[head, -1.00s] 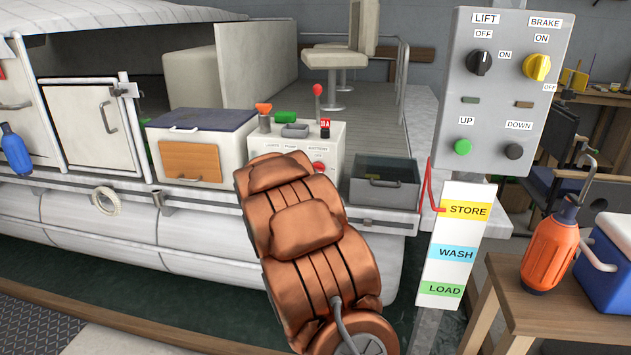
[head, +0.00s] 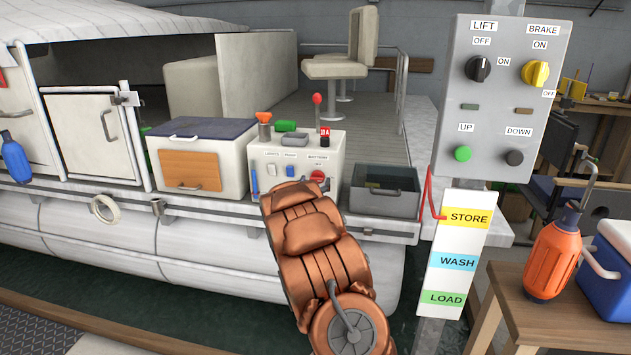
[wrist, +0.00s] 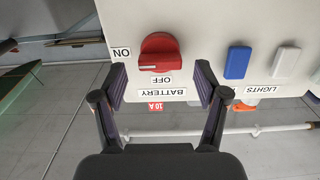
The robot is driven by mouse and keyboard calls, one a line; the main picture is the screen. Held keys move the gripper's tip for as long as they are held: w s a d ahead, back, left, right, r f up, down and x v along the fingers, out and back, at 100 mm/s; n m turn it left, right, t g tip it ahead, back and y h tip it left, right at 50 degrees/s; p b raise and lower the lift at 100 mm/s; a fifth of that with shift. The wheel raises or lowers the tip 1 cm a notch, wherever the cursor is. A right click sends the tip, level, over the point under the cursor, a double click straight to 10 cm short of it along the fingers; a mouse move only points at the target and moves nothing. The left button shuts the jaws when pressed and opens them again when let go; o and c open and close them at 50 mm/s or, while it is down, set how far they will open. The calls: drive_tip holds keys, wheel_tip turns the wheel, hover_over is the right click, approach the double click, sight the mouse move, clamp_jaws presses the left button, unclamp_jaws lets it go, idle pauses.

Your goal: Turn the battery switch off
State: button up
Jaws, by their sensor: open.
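The battery switch (wrist: 158,50) is a red rotary knob on a white panel, seen upside down in the wrist view. A pale line on it runs toward the left, the side of the ON label (wrist: 122,53); the OFF label (wrist: 161,79) is below it. In the head view the red knob (head: 318,176) shows on the front of the white console (head: 337,160). My gripper (wrist: 161,84) is open and empty, its two fingers apart on either side below the knob, with no visible contact. In the head view my copper arm hides the gripper.
Blue (wrist: 237,62) and white (wrist: 285,62) rocker switches sit right of the knob in the wrist view. A lift control post (head: 505,100) stands at the right.

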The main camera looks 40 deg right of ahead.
drive_tip(key=shift+x, duration=0.85)
drive_tip(key=c, duration=1.2)
